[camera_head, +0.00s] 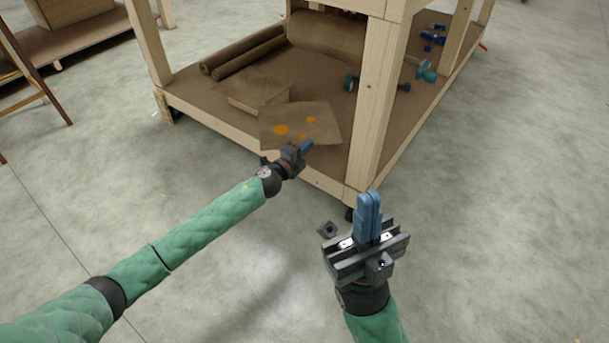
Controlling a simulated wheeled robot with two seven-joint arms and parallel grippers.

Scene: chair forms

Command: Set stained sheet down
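The stained sheet (301,118) is a brown, flat piece with several orange spots. It is at the lower shelf (210,93) of a wooden workbench, near the front edge; whether it touches the shelf I cannot tell. My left gripper (306,147) is at the sheet's near edge, its blue fingertips overlapping that edge. Its fingers are small here, and whether they grip the sheet is unclear. My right gripper (369,207) is in front of the bench leg, blue fingers together, pointing up, with nothing between them.
Brown rolls (242,52) and a folded brown piece (259,94) lie on the shelf behind the sheet. Teal clamps (427,72) lie to the right. A thick wooden leg (374,105) stands right of the sheet. The concrete floor in front is mostly clear.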

